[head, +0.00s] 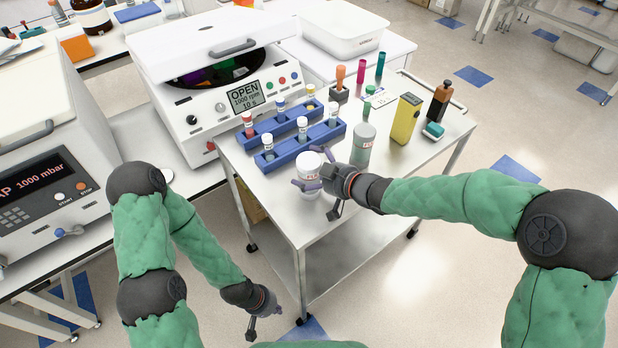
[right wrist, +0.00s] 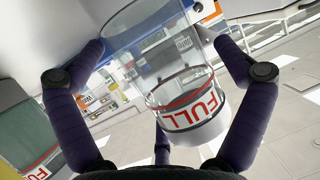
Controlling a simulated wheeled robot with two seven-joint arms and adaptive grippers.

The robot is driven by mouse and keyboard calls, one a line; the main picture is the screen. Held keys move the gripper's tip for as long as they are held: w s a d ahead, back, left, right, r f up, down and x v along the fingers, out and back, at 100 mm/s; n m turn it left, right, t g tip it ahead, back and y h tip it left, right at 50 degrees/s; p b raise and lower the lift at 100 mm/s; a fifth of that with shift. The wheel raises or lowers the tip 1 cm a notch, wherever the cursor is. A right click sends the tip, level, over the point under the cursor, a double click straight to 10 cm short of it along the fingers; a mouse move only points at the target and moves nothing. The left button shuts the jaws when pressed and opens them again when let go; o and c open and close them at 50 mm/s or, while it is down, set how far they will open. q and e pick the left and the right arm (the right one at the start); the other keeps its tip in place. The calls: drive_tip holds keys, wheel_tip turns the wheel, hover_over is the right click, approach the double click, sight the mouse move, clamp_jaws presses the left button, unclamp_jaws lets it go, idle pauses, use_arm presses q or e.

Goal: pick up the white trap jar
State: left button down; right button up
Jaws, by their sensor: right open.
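The white trap jar (head: 309,166) stands upright near the front left corner of the white cart top, with a white lid and a red-lettered label. My right gripper (head: 316,184) reaches it from the right, with its fingers around it. In the right wrist view the jar (right wrist: 170,75) looks clear, with a red "FULL" label, between the open fingers; I cannot tell whether they touch it. My left gripper (head: 264,312) hangs low in front of the cart, away from the jar; its fingers are too small to read.
A grey-green jar (head: 363,146) stands just behind and right of the trap jar. Blue racks (head: 290,151) with capped vials are behind it. A yellow box (head: 406,119) and a brown bottle (head: 440,101) stand farther right. The cart's front right top (head: 400,165) is clear.

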drive_tip(key=shift+c, duration=0.3)
drive_tip(key=c, duration=1.1)
